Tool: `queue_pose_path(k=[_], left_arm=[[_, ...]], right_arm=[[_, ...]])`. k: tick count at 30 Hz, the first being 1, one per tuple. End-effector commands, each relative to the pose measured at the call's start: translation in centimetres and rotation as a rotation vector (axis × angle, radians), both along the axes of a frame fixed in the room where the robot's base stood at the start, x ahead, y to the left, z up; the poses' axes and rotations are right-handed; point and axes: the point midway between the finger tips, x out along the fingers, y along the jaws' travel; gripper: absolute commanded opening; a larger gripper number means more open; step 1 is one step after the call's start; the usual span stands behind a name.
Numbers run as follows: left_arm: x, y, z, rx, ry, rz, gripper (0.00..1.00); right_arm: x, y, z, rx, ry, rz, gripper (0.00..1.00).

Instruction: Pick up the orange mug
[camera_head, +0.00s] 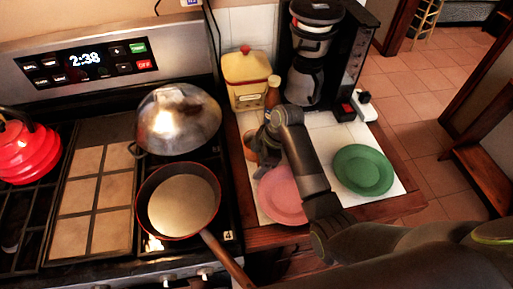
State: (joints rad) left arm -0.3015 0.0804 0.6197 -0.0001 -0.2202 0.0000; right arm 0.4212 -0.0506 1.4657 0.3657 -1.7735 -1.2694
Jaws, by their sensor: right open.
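The orange mug (249,145) stands on the white-topped counter just right of the stove, mostly hidden by my right gripper. Only a small orange-brown part of it shows on the left. My right gripper (262,152) is at the mug, its arm reaching in from the lower right. It is open. The fingers are dark and small here, so I cannot tell whether they are around the mug or beside it. My left gripper is not in view.
A pink plate (281,197) lies under my right arm, and a green plate (363,169) lies to its right. A yellow canister (247,77), a small bottle (272,91) and a coffee maker (310,65) stand behind. A pan (180,204) sits on the stove at left.

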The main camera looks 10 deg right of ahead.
Motion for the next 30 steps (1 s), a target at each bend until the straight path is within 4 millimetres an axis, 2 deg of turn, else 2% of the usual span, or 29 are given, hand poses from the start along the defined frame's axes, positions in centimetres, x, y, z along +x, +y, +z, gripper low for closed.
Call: queue_pose_path(k=[2, 14, 30], left_arm=[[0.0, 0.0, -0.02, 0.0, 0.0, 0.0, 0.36], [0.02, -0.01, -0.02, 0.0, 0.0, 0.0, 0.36], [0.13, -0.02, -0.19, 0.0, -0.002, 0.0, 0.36]], right_arm=[[0.0, -0.02, -0.01, 0.0, 0.0, 0.0, 0.61], [0.0, -0.03, 0.03, 0.0, 0.0, -0.001, 0.1], [0.09, -0.03, 0.92, 0.0, -0.002, -0.001, 0.09]])
